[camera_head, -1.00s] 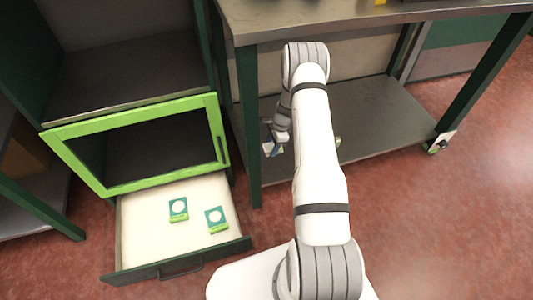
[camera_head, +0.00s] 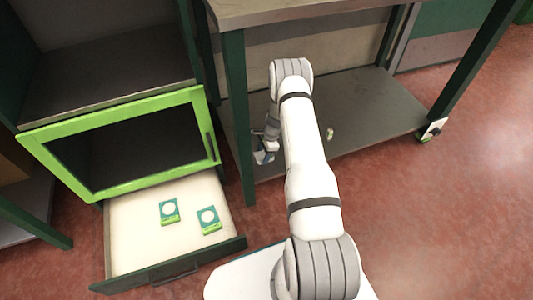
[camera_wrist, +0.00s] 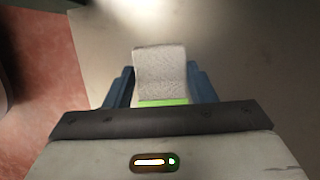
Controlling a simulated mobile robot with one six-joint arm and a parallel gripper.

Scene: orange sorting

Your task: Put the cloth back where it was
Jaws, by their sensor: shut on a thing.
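My gripper (camera_wrist: 160,88) is shut on a whitish, cloth-textured piece with a green band at its lower edge, which I take to be the cloth (camera_wrist: 160,68). It sits between the two blue fingers in the wrist view. In the head view my gripper (camera_head: 264,156) is small, hanging at the left end of the table's grey lower shelf (camera_head: 365,120), near the green front leg. The cloth is hard to make out there. I cannot tell whether it touches the shelf.
An open drawer (camera_head: 130,235) at the left holds two green-and-white packs (camera_head: 169,211), (camera_head: 208,219). Above it is a green-framed cabinet door (camera_head: 120,145). A small pale-green item (camera_head: 330,133) lies on the lower shelf. The table's green leg (camera_head: 238,120) stands close to my gripper.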

